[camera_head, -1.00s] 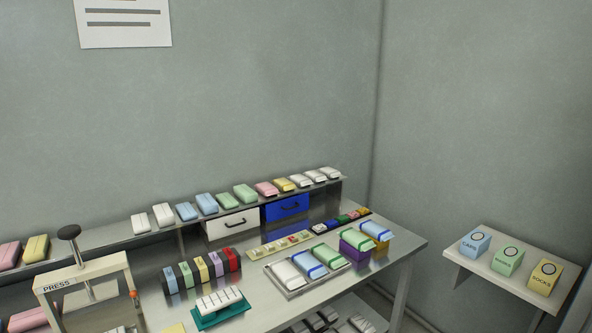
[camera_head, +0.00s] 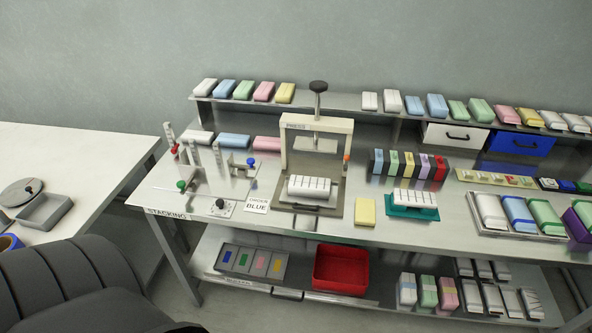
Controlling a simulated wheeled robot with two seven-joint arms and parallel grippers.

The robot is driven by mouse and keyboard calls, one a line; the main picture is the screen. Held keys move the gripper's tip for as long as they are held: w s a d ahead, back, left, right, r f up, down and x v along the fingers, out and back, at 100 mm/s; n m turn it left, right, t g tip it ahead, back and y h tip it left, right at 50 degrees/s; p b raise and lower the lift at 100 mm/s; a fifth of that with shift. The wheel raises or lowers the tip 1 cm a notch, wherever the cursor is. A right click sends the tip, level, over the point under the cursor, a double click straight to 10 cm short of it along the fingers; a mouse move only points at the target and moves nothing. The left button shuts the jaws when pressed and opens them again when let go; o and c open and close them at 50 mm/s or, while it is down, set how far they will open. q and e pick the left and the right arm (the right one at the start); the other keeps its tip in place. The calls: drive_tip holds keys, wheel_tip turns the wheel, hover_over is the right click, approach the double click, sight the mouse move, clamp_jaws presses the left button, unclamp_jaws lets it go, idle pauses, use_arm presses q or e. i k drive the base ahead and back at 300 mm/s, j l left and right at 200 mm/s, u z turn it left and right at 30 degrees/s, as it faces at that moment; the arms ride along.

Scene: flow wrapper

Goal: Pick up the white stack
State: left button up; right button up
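Several white items could be the white stack, and I cannot tell which is meant. A white ribbed stack (camera_head: 311,187) sits in the press (camera_head: 346,148) at the middle of the bench. Another white ribbed stack (camera_head: 415,198) rests on a teal holder (camera_head: 410,212) to its right. A plain white stack (camera_head: 199,137) lies at the back of the stacking area, left of a blue one (camera_head: 235,140) and a pink one (camera_head: 267,143). A white stack (camera_head: 205,88) stands at the left end of the upper shelf. Neither of my grippers is in view.
The steel bench (camera_head: 372,240) carries upright posts with knobs at left and a yellow block (camera_head: 365,211). A red bin (camera_head: 341,270) is on the lower shelf. A dark ribbed chair-like shape (camera_head: 80,285) fills the lower left, beside a white table (camera_head: 90,150).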

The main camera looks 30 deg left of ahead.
sight(306, 186)
drive_tip(key=u, duration=0.95)
drive_tip(key=i+j+z, duration=0.1)
drive_tip(key=j, duration=1.1)
drive_tip(key=i+z, duration=0.05)
drive_tip(key=i, duration=0.05)
